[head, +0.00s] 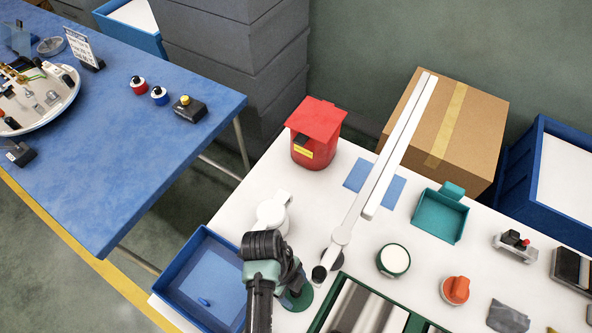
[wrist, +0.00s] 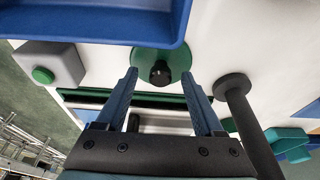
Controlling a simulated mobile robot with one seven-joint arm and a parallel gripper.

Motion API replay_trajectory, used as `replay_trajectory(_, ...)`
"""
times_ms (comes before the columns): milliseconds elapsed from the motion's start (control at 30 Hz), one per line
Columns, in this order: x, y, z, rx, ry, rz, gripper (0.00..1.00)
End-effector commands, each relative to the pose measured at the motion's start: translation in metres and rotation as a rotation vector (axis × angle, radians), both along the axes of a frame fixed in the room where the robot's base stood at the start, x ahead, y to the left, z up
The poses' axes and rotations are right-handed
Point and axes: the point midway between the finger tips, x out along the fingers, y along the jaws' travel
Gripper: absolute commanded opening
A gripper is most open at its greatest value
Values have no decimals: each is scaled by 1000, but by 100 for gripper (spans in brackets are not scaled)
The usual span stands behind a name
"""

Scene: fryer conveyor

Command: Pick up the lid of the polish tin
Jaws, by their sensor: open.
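A green round lid with a black knob (wrist: 160,60) lies flat on the white table and shows ahead of my gripper in the wrist view. Its green edge (head: 304,301) shows in the head view, partly hidden by my arm. My gripper (wrist: 159,76) is open and empty, with one finger on each side of the knob's line. I cannot tell whether the fingertips are level with the knob. A round green tin with a pale top (head: 393,260) stands farther right on the table, apart from my gripper; it looks like the polish tin.
A blue tray (head: 185,277) lies left of the lid. A white lamp arm (head: 375,175) rises close to my gripper's right. A green-framed panel (head: 316,322) lies near the front. A red bin (head: 316,125), teal tray (head: 436,217) and orange knob (head: 455,290) stand around.

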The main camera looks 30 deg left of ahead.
Motion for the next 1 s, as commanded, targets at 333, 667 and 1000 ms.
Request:
replay_trajectory(333, 0, 0, 1, 0, 0, 0, 10)
replay_trajectory(667, 0, 0, 1, 0, -1, 0, 0)
replay_trajectory(1000, 8, -7, 17, 0, -1, 0, 0)
